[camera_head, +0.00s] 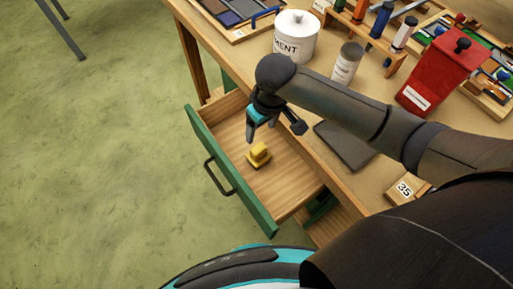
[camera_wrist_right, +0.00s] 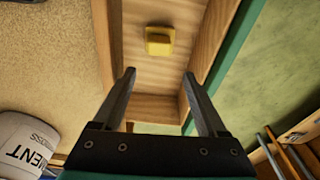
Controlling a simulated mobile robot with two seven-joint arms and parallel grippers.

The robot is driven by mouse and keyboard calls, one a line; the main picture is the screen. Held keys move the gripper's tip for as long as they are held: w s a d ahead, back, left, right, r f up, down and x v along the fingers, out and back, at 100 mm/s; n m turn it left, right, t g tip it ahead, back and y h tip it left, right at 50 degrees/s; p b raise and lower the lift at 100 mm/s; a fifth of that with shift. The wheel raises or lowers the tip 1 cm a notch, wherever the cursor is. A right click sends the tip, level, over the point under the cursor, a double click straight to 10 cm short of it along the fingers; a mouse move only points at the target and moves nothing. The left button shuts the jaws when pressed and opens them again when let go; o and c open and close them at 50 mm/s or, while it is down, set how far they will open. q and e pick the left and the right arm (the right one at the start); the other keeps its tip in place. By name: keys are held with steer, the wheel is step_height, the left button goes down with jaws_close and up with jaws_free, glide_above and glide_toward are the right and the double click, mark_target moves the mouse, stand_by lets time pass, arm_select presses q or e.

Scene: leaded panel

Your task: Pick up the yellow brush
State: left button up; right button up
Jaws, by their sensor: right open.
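The yellow brush (camera_head: 258,155) lies on the wooden floor of the open drawer (camera_head: 278,192). The brush also shows in the right wrist view (camera_wrist_right: 159,41), near the top middle, beyond the fingertips. My right gripper (camera_head: 262,138) is above the drawer, just behind the brush in the head view. In the right wrist view my right gripper (camera_wrist_right: 160,78) has its two fingers spread wide with nothing between them. The brush is apart from the fingers. My left gripper is not in view.
The drawer's green front (camera_head: 228,170) has a dark handle (camera_head: 217,178). On the bench above stand a white cement tub (camera_head: 297,38), a grey-lidded can (camera_head: 347,62) and a red container (camera_head: 440,72). A dark flat slab (camera_head: 345,144) lies near the bench edge. Green floor is free at left.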

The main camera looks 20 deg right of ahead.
steer(key=b, duration=0.1)
glide_above(259, 148)
steer(key=s, duration=0.1)
step_height(259, 148, down, 4)
steer(key=shift+f, duration=0.15)
steer(key=f, duration=0.1)
steer(key=f+b, duration=0.1)
steer(key=shift+w+a+f, duration=0.15)
steer(key=shift+w+f, duration=0.1)
steer(key=shift+f, duration=0.15)
steer(key=shift+w+f+b, duration=0.1)
steer(key=shift+f+b, duration=0.3)
steer(key=shift+f, duration=0.45)
step_height(259, 148, down, 4)
steer(key=shift+w+r+b, duration=0.1)
steer(key=shift+b, duration=0.8)
steer(key=shift+w+f, duration=0.1)
steer(key=shift+f, duration=0.3)
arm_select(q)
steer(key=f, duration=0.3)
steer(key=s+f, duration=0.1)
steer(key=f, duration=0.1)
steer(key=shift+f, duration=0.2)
arm_select(e)
steer(key=shift+c, duration=0.6)
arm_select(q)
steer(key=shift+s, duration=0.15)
arm_select(e)
steer(key=shift+r, duration=0.1)
jaws_close()
